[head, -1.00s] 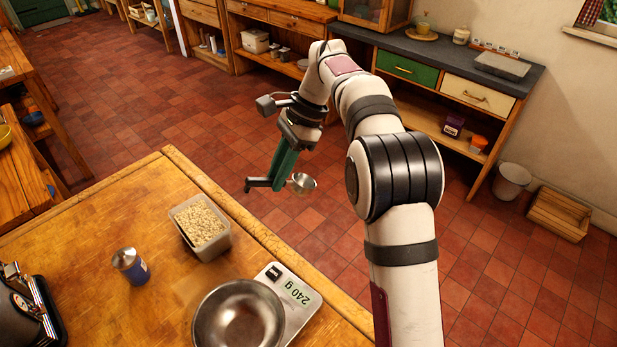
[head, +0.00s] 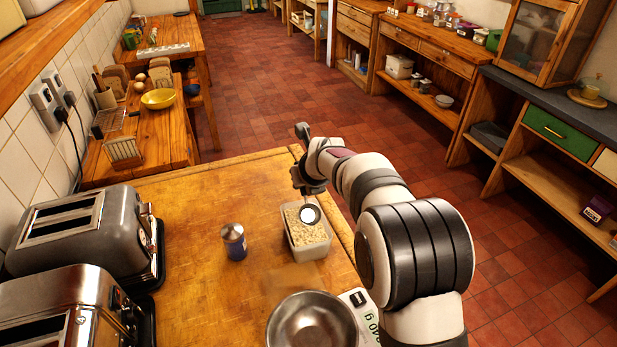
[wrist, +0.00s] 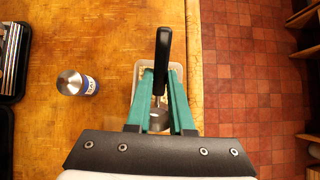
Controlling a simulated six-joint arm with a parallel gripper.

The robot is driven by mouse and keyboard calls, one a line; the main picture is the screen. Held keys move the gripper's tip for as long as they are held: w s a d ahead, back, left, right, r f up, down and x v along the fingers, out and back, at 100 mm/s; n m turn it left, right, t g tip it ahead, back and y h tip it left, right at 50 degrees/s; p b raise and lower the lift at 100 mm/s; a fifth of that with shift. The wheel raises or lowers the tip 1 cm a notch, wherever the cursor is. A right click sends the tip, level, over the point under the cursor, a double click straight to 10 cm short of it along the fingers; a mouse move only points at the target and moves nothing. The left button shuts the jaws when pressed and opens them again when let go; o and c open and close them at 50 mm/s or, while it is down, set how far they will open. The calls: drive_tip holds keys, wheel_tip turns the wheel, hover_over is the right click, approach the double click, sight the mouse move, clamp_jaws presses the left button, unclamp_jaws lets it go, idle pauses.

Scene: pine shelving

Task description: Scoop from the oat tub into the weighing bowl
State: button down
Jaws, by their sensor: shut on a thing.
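The oat tub (head: 325,247) is a pale rectangular container of oats on the wooden table, near its right edge. My gripper (wrist: 160,84) is shut on the black handle of a metal scoop (head: 310,214). The scoop's round cup shows over the tub in the head view; whether it touches the oats I cannot tell. In the wrist view the handle (wrist: 163,50) lies between the green fingers, and the tub (wrist: 141,72) is below, partly hidden. The steel weighing bowl (head: 312,322) sits on a white scale (head: 357,300); it looks empty.
A blue-and-silver canister (head: 234,242) stands left of the tub. Two toasters (head: 82,235) fill the table's left side. A side table (head: 160,130) with a yellow bowl stands behind. The table between canister and tub is clear.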

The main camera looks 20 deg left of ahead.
wheel_tip(320, 180, down, 8)
idle(0.6)
idle(0.8)
drive_tip(key=shift+r, duration=4.2)
